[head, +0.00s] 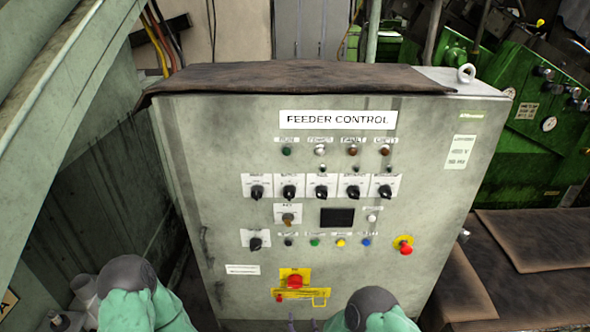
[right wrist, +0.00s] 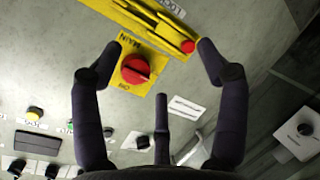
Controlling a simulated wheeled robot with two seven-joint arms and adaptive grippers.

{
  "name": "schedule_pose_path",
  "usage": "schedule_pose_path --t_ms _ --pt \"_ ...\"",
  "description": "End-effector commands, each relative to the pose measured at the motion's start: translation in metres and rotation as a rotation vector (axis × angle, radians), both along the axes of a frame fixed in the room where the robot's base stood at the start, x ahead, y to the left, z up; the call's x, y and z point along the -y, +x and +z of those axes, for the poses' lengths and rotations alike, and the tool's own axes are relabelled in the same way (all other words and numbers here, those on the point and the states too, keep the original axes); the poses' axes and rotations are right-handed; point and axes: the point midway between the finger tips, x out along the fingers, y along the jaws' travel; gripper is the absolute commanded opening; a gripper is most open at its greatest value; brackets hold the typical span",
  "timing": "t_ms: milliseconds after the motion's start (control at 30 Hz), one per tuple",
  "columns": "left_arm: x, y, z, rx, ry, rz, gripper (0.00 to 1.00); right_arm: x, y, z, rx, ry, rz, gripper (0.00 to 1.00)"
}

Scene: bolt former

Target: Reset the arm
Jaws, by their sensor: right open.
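The grey feeder control cabinet (head: 215,190) fills the middle of the head view. Its red main switch (head: 295,281) sits on a yellow plate low on the front; the right wrist view shows this switch (right wrist: 135,70) too. In the head view my right arm is at the bottom, right of centre. My left arm enters at the bottom left; its gripper is out of the picture.
A red emergency button (head: 405,248) stands out at the panel's right. Rows of black selector knobs (head: 322,191) and lamps lie above. A green machine (head: 540,130) stands at the right behind brown covers (head: 530,240). A large green frame (head: 60,120) is at the left.

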Motion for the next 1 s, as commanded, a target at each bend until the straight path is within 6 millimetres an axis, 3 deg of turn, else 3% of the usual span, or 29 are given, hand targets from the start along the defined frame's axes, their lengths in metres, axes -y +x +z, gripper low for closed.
schedule_pose_path --t_ms 167,333,467,600,700,833,1000 --pt "0.0 0.0 0.012 0.0 0.0 0.0 0.4 0.027 -0.023 -0.034 -0.336 0.347 -0.124 0.74" --pt "0.0 0.0 0.021 0.0 0.0 0.0 0.4 0.05 -0.068 -0.055 -0.651 0.646 -0.328 0.74" --pt "0.0 0.0 0.027 0.0 0.0 0.0 0.4 0.065 -0.117 -0.06 -0.883 0.841 -0.54 0.74" --pt "0.0 0.0 0.033 0.0 0.0 0.0 0.4 0.076 -0.17 -0.055 -1.088 0.989 -0.778 0.74" --pt "0.0 0.0 0.035 0.0 0.0 0.0 0.4 0.081 -0.199 -0.05 -1.187 1.048 -0.915 0.74" --pt "0.0 0.0 0.037 0.0 0.0 0.0 0.4 0.084 -0.22 -0.044 -1.253 1.085 -1.021 0.74" --pt "0.0 0.0 0.037 0.0 0.0 0.0 0.4 0.084 -0.225 -0.043 -1.268 1.091 -1.041 0.74"
